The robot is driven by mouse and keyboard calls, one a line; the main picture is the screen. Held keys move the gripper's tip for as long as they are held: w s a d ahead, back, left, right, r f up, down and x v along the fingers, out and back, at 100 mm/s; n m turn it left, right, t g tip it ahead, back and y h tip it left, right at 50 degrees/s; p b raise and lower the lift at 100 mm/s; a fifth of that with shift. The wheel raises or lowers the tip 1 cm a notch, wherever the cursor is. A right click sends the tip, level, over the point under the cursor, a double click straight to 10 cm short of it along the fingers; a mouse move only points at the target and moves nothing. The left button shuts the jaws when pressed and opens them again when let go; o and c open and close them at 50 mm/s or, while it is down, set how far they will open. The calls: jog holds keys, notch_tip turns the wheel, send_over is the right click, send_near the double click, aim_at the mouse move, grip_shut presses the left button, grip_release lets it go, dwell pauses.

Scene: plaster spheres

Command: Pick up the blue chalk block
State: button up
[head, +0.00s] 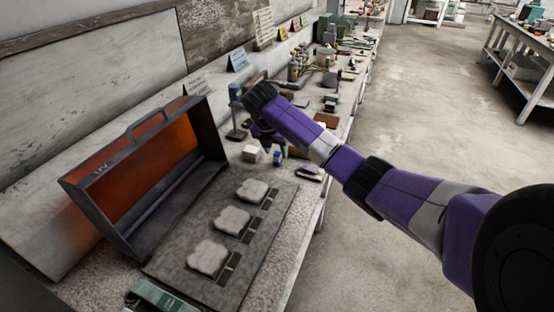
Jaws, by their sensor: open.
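A small blue block (277,158), which looks like the chalk block, stands on the workbench in the head view, just right of a white block (252,153). My gripper (267,148) reaches down from the end of my purple arm, just above and left of the blue block. The jaws are open, but they are small and dark in this view. I cannot tell the exact gap between the fingers and the blue block. Nothing shows held in the gripper.
An open dark case with an orange inside (160,170) stands left on the bench. A grey board (262,235) with three pale cloud-shaped pieces lies in front. A dark flat item (308,174) lies near the bench edge. Bottles and tools crowd the bench behind.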

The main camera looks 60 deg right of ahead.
aim_at(277, 154)
jog(key=shift+a+x, duration=0.2)
jog(key=shift+x, duration=1.75)
jog(key=shift+s, duration=0.1)
grip_shut()
notch_tip(277, 154, up, 20)
